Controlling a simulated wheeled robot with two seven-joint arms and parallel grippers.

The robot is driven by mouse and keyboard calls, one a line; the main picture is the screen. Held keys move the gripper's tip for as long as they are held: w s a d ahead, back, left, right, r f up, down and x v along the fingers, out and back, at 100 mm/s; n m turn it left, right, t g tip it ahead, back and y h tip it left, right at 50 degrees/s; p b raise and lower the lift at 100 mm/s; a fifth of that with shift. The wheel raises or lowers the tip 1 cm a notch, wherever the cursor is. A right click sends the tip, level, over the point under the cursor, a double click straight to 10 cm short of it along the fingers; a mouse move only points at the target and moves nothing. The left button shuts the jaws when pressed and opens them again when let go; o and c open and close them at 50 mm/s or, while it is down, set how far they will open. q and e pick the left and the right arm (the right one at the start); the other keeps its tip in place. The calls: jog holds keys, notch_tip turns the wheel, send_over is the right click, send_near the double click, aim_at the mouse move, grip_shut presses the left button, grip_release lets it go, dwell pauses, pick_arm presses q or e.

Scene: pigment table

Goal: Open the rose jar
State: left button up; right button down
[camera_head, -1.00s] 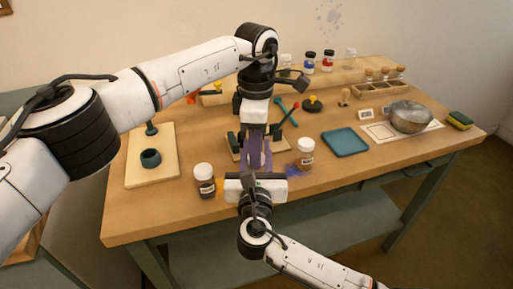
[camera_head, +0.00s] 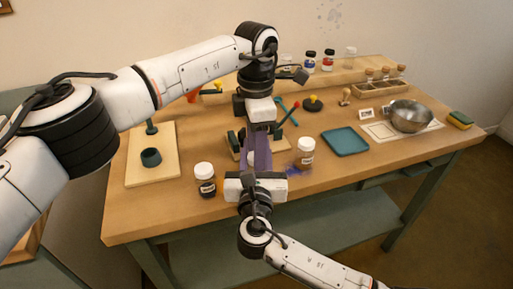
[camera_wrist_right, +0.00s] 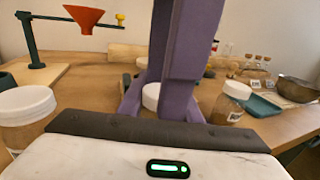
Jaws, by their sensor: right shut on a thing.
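My left gripper (camera_head: 256,160) comes straight down from above, with long purple fingers at the table's front middle. In the right wrist view its purple fingers (camera_wrist_right: 181,70) stand upright just beyond my right gripper. A white lid (camera_wrist_right: 150,96) shows partly behind and between the purple parts, apparently the rose jar's; the jar's body is hidden. I cannot tell whether the left fingers touch the lid or how wide they are. My right gripper (camera_head: 256,172) reaches in from the front and is shut on this mostly hidden jar.
A white-lidded jar (camera_head: 205,180) stands to the left and another (camera_head: 304,155) to the right, both close to the grippers. A teal tray (camera_head: 345,142), a metal bowl (camera_head: 411,117) and a stand board (camera_head: 152,165) lie farther out. The front right tabletop is clear.

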pick_arm(q)
jog(key=shift+r, duration=0.1)
pick_arm(e)
jog(key=shift+d+f, duration=0.1)
jog(key=shift+f, duration=0.1)
pick_arm(q)
notch_tip(320, 180, up, 4)
jog(key=shift+d+r, duration=0.1)
jog(key=shift+r, duration=0.1)
jog(key=shift+c, duration=0.4)
notch_tip(320, 180, up, 3)
jog(key=m, duration=0.2)
jog(key=shift+m, duration=0.7)
notch_tip(320, 180, down, 8)
jog(key=shift+r, duration=0.15)
jog(key=shift+c, duration=0.2)
jog(key=c, duration=1.1)
jog(key=shift+o, duration=0.2)
jog(key=shift+n, duration=1.7)
